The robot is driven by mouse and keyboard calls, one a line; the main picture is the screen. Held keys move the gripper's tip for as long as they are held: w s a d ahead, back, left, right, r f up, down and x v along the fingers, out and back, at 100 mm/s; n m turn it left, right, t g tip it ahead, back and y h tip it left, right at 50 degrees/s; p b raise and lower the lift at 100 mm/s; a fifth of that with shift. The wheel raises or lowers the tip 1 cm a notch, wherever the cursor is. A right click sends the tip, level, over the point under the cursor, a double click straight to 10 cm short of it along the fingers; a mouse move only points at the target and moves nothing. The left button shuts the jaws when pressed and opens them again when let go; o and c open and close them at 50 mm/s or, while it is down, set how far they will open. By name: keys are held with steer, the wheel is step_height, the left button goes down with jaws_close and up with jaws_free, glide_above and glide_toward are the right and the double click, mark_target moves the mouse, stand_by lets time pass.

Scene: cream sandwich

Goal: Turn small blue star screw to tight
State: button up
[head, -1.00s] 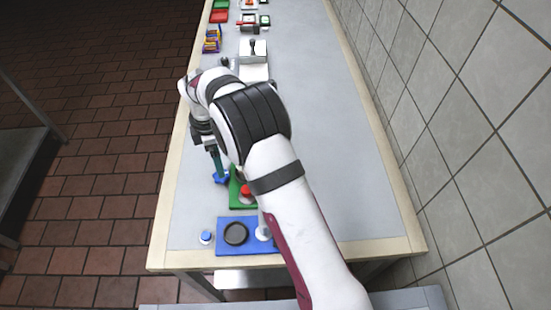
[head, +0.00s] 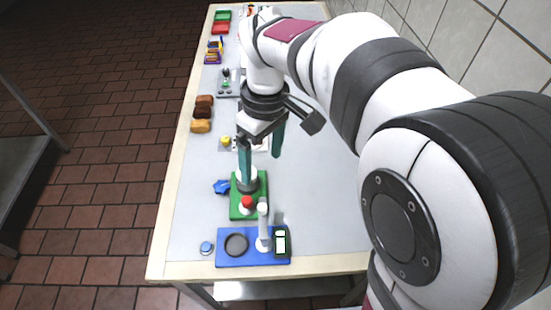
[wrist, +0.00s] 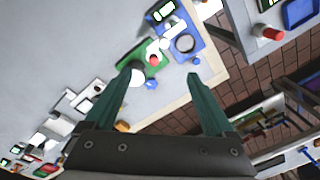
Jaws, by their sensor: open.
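The small blue star screw (head: 221,187) lies on the table by the left edge, just left of the green base (head: 241,207). In the wrist view the star (wrist: 152,85) shows between my fingertips, at a distance. My gripper (head: 261,168) is open and empty, with its two teal fingers pointing down. It is to the right of the star and apart from it, with the left finger in front of part of the green base's pale round piece. How far the star is turned cannot be told.
The green base carries a red knob (head: 247,202). In front are a blue base (head: 225,258) with a dark ring and white post, and a small blue round piece (head: 206,248). Brown blocks (head: 203,112) and a yellow piece (head: 225,141) lie behind. The table's right side has free room.

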steer(key=s+m, duration=0.1)
steer(key=s+d+m, duration=0.2)
steer(key=s, duration=0.1)
steer(key=shift+d+r, duration=0.2)
steer(key=shift+r, duration=0.1)
steer(key=n, duration=0.7)
glide_above(220, 185)
step_height(220, 185, down, 9)
steer(key=shift+h, duration=0.4)
step_height(220, 185, down, 15)
steer(key=shift+f, duration=0.2)
